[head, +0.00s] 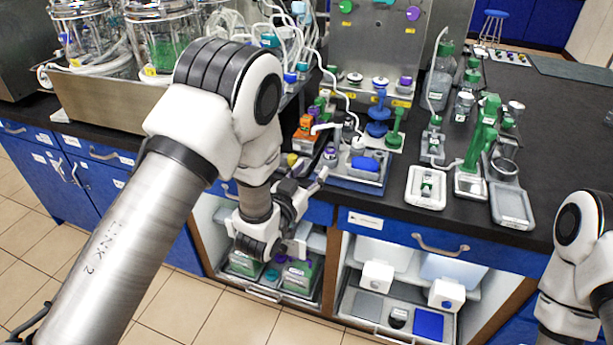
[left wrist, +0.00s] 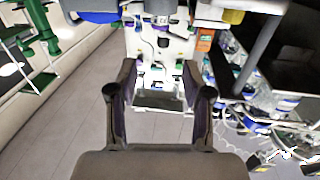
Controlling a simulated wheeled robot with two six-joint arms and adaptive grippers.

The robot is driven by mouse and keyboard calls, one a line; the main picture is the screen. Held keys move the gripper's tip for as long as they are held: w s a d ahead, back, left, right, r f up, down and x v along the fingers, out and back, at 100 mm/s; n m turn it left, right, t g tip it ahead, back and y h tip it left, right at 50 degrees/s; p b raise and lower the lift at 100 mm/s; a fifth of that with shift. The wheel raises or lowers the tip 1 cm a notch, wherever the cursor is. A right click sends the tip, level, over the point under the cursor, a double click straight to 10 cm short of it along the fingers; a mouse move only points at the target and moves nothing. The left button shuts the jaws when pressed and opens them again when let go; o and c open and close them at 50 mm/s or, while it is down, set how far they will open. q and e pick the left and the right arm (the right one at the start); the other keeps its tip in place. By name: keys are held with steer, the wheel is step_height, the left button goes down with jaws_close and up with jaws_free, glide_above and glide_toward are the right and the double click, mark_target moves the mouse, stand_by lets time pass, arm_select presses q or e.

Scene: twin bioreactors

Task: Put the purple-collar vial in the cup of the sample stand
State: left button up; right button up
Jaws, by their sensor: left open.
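A small grey vial with a purple band (head: 330,154) stands at the front of the bench, left of a blue pad; I take it for the purple-collar vial. My left gripper (head: 308,180) is at the bench's front edge, just in front of and below it, open and empty. In the left wrist view its two fingers (left wrist: 160,82) are spread apart, with nothing held between them. A grey stand with a round cup-like ring (head: 503,168) is further right; I cannot tell surely whether it is the sample stand. My right gripper is out of view.
A tray with a blue pad (head: 366,163) is right of the vial. A white tray (head: 427,187) and a green stand (head: 482,140) stand further right. Glass bioreactors (head: 155,38) are at the back left. Open shelves (head: 400,300) lie below the bench.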

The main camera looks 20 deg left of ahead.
arm_select(q)
steer(key=s+a+f+n+g+y, duration=0.1)
steer(key=s+a+f+g, duration=0.25)
steer(key=s+f, duration=0.5)
steer(key=s+a+f+n+g+y, duration=0.15)
steer(key=s+f+g, duration=0.4)
steer(key=f, duration=0.65)
steer(key=s+a+f+g, duration=0.1)
steer(key=s+f+g, duration=0.3)
steer(key=s, duration=0.8)
steer(key=s+a+f+g, duration=0.1)
steer(key=s+f+g, duration=0.4)
steer(key=s, duration=0.7)
steer(key=shift+a, duration=0.25)
steer(key=shift+o, duration=0.3)
